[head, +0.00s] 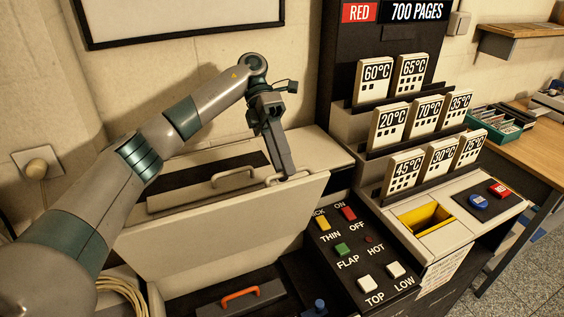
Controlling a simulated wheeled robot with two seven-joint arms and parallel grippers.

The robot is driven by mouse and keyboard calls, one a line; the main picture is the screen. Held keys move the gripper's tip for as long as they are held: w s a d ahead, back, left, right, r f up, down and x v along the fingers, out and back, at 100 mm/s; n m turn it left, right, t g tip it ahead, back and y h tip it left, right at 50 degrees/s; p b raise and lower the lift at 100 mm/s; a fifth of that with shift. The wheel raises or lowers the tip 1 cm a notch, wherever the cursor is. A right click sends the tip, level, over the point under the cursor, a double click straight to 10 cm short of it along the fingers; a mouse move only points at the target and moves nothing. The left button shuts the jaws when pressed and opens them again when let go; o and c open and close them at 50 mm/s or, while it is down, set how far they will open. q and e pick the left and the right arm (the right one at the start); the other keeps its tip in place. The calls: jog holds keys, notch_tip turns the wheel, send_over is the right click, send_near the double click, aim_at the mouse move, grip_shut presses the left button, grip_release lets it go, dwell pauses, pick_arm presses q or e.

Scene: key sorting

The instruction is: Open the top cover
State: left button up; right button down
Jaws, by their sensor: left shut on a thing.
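My left gripper (288,174) reaches down from its arm, which comes in from the left. It is shut on a pale handle (272,181) at the upper right edge of a large beige cover panel (220,225). The panel stands tilted up on the beige machine at the centre. Below the panel, a dark opening shows a grey part with an orange handle (240,294). Behind the panel is a dark recess and a pale bar with another handle (233,174). My gripper hides part of the held handle. My right gripper is not in view.
A black control panel (347,272) with coloured buttons and labels including TOP, FLAP and THIN is right of the cover. Tiered temperature cards (390,127) stand behind it. A yellow-lined slot (426,219) and red and blue buttons are further right. A wooden desk (536,150) stands at far right.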

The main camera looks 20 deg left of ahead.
pick_arm(q)
jog(key=shift+w+a, duration=0.1)
jog(key=shift+w, duration=0.05)
